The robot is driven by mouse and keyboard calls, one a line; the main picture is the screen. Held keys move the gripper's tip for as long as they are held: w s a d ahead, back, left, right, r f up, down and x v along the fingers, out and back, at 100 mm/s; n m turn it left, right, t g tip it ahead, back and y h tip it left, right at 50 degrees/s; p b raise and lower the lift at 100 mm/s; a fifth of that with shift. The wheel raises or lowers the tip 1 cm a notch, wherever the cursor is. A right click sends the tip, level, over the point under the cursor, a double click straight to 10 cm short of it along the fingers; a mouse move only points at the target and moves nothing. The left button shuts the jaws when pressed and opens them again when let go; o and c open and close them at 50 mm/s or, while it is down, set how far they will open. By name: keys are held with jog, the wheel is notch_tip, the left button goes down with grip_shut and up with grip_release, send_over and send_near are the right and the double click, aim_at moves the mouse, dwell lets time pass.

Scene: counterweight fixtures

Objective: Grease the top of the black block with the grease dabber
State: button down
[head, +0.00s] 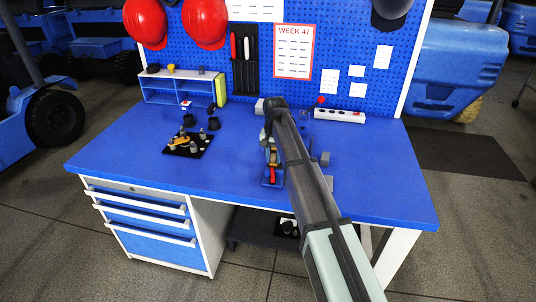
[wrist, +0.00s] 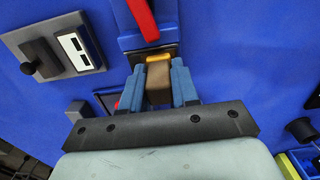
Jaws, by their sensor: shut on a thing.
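My gripper (wrist: 157,84) has its blue fingers shut on a brown piece with a yellow-orange end (wrist: 158,57), which looks like the grease dabber. The held piece is low over the bench, in front of a dark block-like shape (wrist: 133,57) that it partly covers. I cannot tell whether they touch, or whether this shape is the black block. A red handle (wrist: 142,18) lies just beyond; it also shows in the head view (head: 272,175). In the head view my arm hides much of this spot, and the fingertips are not clear.
A grey plate with a black knob (wrist: 56,45) lies left in the wrist view. On the blue bench (head: 120,150), a black tray (head: 203,151) with several small parts and dark cups (head: 214,123) stand left. A small shelf (head: 170,98) and power strip (head: 338,116) stand behind. The front left is clear.

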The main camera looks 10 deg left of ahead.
jog(key=shift+d, duration=2.4)
jog(key=shift+a, duration=3.8)
jog(key=shift+a+r, duration=0.15)
jog(key=shift+a, duration=0.1)
notch_tip(320, 180, up, 8)
jog(key=shift+d+f, duration=0.1)
jog(key=shift+f, duration=0.1)
